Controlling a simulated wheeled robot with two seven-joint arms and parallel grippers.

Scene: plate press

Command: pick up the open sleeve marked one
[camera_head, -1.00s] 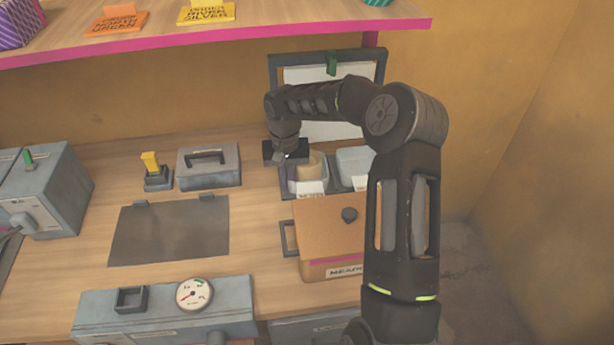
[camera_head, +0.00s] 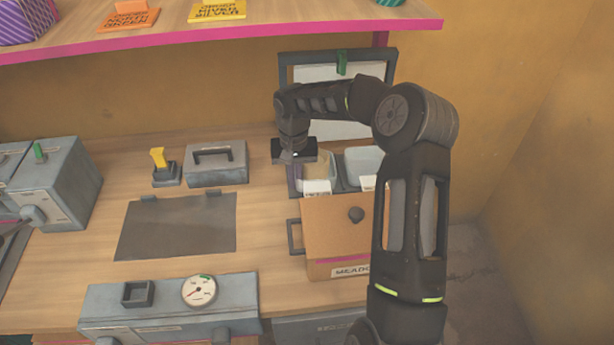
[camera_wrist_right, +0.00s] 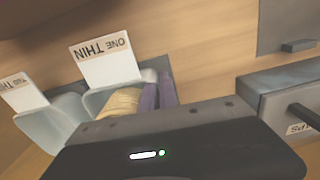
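The open sleeve marked one (camera_wrist_right: 97,100) is a pale cup with a tan, ridged filling and an upright card reading ONE THIN (camera_wrist_right: 104,58) in the right wrist view. In the head view its filling (camera_head: 320,165) shows just right of my right gripper (camera_head: 293,178). Two purple finger-like parts of the right gripper (camera_wrist_right: 158,94) reach down close together beside the sleeve's edge. The gripper body hides their tips, so I cannot tell whether they touch or pinch the sleeve. My left gripper is not in view.
A second pale sleeve (camera_wrist_right: 52,125) with a card stands beside it in a dark tray (camera_head: 341,183). A brown box (camera_head: 335,225) with a knob stands in front. A grey handled case (camera_head: 216,164) lies to the left. A framed board (camera_head: 349,125) stands behind.

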